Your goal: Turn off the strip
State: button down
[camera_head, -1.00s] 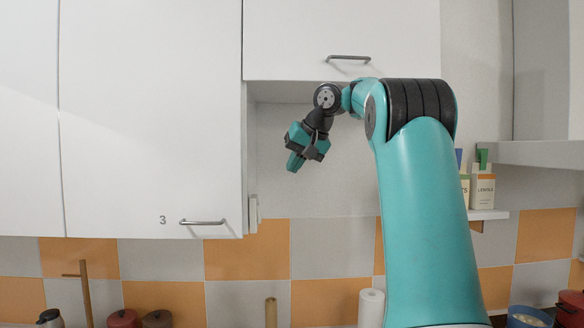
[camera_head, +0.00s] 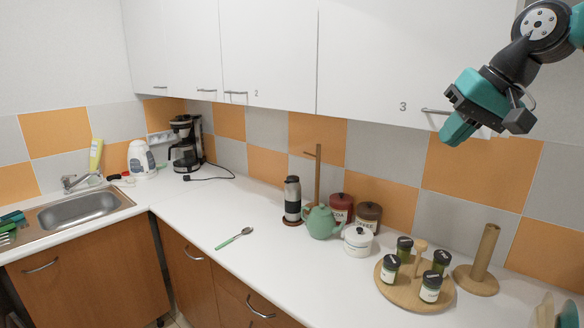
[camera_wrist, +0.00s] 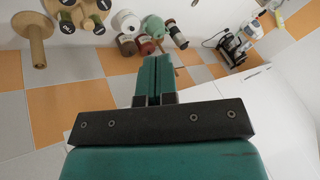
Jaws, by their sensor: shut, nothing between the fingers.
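A pale strip (camera_head: 160,137) with what look like sockets is on the tiled wall in the back corner of the head view, left of the coffee maker. It is small, and its switch cannot be made out. My gripper (camera_head: 454,132) is at the upper right, in front of the wall cabinet marked 3, far from the strip. In the wrist view my gripper (camera_wrist: 153,80) has its two teal fingers together, with nothing between them.
The coffee maker (camera_head: 186,143), with a dark cable on the counter, stands near the corner beside the kettle (camera_head: 141,160). A teapot (camera_head: 321,222), jars and a round spice tray (camera_head: 412,290) crowd the right counter. A green-handled spoon (camera_head: 234,239) lies on open counter.

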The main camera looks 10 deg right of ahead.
jog(key=s+a+f+n+g+b, duration=0.2)
jog(key=s+a+f+n+b, duration=0.1)
jog(key=s+a+f, duration=0.55)
jog(key=s+a+f+n+g+b, duration=0.1)
jog(key=s+a+f+n+b, duration=0.1)
jog(key=s+a+f, duration=0.2)
jog(key=s+a+f+n+g+b, duration=0.2)
jog(key=s+a+f+n, duration=0.1)
jog(key=s+f, duration=0.8)
jog(key=shift+a+f+n, duration=0.15)
jog(key=shift+a+n, duration=0.15)
jog(key=shift+a, duration=0.2)
